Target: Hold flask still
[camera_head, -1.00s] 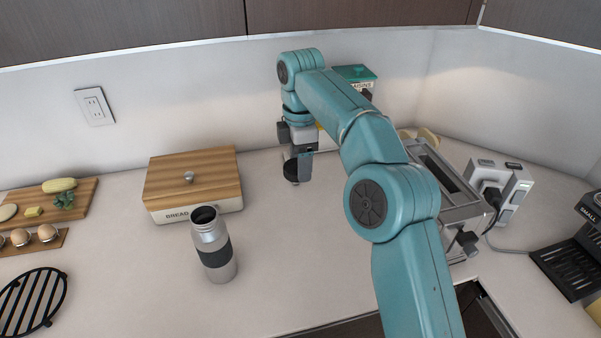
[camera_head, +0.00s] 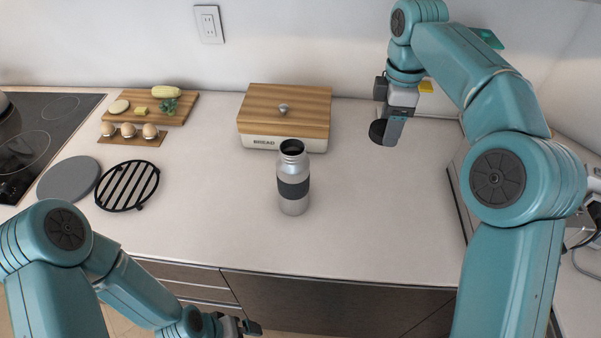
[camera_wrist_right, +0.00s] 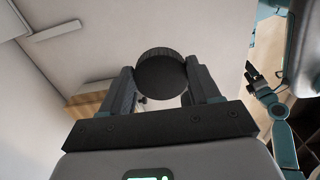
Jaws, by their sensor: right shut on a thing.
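The flask (camera_head: 293,178) is silver with a dark grey band and stands upright on the counter. Its mouth is open and uncapped. My right gripper (camera_head: 388,130) is to the right of the flask and behind it, shut on a round black lid (camera_head: 377,131). The lid also shows between the fingers in the right wrist view (camera_wrist_right: 161,73). My left gripper (camera_head: 245,326) is low in the head view, in front of the counter's front edge and apart from the flask. Its fingers are small and partly cut off by the frame.
A bread box (camera_head: 284,118) with a wooden lid stands just behind the flask. A black trivet (camera_head: 128,185), a grey disc (camera_head: 68,179), an egg holder (camera_head: 131,135) and a cutting board (camera_head: 178,112) are at the left. The counter around the flask's front and right is clear.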

